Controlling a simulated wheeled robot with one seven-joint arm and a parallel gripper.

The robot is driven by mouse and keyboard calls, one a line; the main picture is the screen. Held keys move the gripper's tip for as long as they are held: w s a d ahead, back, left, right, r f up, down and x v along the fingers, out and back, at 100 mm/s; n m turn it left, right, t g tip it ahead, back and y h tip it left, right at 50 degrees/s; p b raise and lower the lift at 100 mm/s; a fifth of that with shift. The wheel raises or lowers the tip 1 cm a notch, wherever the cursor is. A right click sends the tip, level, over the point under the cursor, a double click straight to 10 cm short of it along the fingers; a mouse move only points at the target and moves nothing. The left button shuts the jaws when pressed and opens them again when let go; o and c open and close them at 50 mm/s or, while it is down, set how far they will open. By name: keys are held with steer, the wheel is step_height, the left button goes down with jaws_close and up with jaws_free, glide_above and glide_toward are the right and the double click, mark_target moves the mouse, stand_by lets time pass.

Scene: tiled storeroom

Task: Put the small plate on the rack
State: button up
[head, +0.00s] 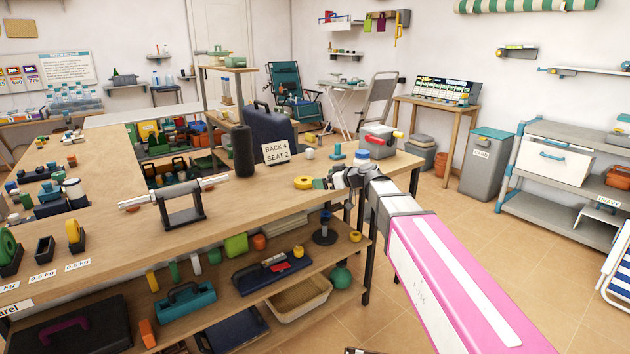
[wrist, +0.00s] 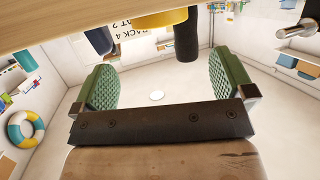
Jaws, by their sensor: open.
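Black holders stand at the bench's left end: one with a green disc (head: 8,246), one empty (head: 42,250), one with a yellow disc (head: 75,232). Which is the rack is unclear.
A metal bar on a dark stand (head: 183,206) is left along the bench. A black cylinder (head: 242,150) and a sign card (head: 276,151) stand behind the disc. A grey box (head: 378,140) and white-and-blue bottle (head: 362,160) are close to my gripper. A shelf below holds several items.

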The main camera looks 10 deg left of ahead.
steer(key=shift+v, duration=1.7)
steer(key=s+d+f+m+g+h, duration=0.1)
steer(key=s+d+f+m+h, duration=0.3)
steer(key=d+f, duration=0.6)
steer(key=s+d+f+m+g+h, duration=0.2)
steer(key=s+d+f+m+h, duration=0.15)
steer(key=d+f, duration=0.65)
steer(key=s+d+f+m+g+h, duration=0.1)
steer(key=s+d+f+m+h, duration=0.2)
steer(key=d, duration=0.5)
steer(key=s+d+f+m+g+h, duration=0.1)
steer(key=s+d+f+m+h, duration=0.2)
steer(key=s+d+f, duration=0.3)
steer(key=shift+s+d, duration=0.9)
